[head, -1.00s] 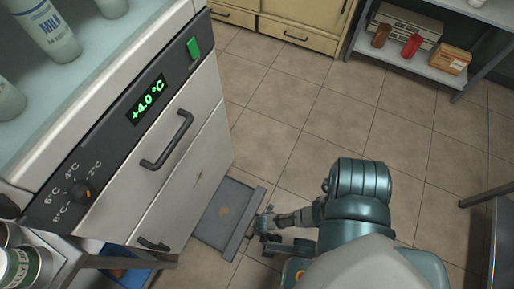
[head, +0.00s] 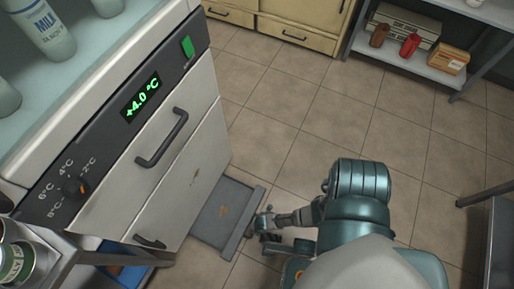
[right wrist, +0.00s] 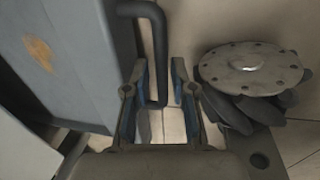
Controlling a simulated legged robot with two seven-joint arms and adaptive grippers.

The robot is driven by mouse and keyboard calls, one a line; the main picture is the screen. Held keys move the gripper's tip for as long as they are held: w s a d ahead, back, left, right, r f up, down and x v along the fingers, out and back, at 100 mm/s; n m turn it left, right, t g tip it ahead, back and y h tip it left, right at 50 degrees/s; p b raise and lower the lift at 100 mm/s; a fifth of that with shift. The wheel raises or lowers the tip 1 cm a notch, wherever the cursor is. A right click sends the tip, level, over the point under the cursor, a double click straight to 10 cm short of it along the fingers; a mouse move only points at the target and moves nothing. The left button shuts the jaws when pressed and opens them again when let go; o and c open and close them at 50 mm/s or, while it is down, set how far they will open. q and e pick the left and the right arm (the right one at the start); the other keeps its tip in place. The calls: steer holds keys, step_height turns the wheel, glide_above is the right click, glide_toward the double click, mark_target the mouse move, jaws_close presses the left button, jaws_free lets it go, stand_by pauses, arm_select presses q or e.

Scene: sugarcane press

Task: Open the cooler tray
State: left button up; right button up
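The cooler (head: 160,160) is a white cabinet on the left of the head view, with milk bottles on its top shelf. Its low grey cooler tray (head: 215,212), with a rusty stain, sticks out from the base close to the floor. My right gripper (head: 258,228) is at the tray's front edge. The right wrist view shows the tray (right wrist: 75,45) at left and its dark bar handle (right wrist: 155,45). The handle's end lies between the fingers of my right gripper (right wrist: 156,85), which stand apart with visible gaps. My left gripper is not in view.
A cooler drawer handle (head: 162,140) is above the tray. A shelf (head: 420,68) with bottles and boxes is at the back right. A dark round finned part (right wrist: 250,80) is beside the right gripper. Tiled floor is open mid-view.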

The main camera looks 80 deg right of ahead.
step_height(320, 180, up, 12)
steer(key=s, duration=0.2)
steer(key=shift+a+f, duration=0.2)
steer(key=shift+a, duration=0.15)
stand_by(0.4)
